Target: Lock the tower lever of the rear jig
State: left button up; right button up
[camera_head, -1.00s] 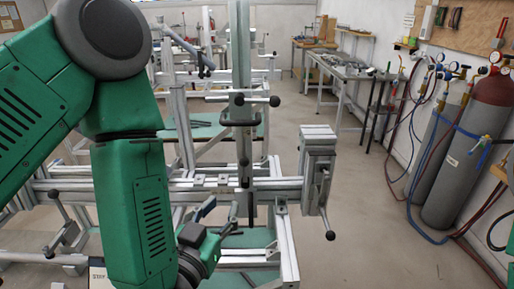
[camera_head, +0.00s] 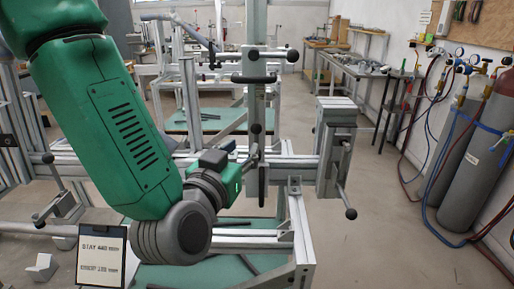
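A metal jig tower (camera_head: 257,30) stands upright in the centre, rising from a horizontal aluminium rail. A horizontal lever with black ball knobs (camera_head: 291,55) crosses the tower near its upper part, with a dark handle bar (camera_head: 254,80) below it. Another black knob (camera_head: 256,128) sits lower on the tower. My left gripper (camera_head: 246,158) is at the end of my green arm, just left of the tower's lower part. Its fingers are small and partly hidden by the wrist, so I cannot tell their opening or any contact. My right gripper is out of view.
A clamp block (camera_head: 335,120) with a ball-ended crank stands right of the tower. A small sign (camera_head: 102,255) is at lower left. Gas cylinders (camera_head: 470,165) stand along the right wall. A workbench (camera_head: 352,68) is behind; floor between is clear.

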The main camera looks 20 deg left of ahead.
aim_at(255, 134)
pick_arm(q)
jog(key=w, duration=0.3)
jog(key=w+p, duration=0.1)
jog(key=w, duration=0.3)
jog(key=shift+w+d, duration=0.2)
jog(key=shift+w, duration=0.05)
jog(key=shift+w+d, duration=0.25)
jog(key=shift+w, duration=0.25)
jog(key=shift+a, duration=0.15)
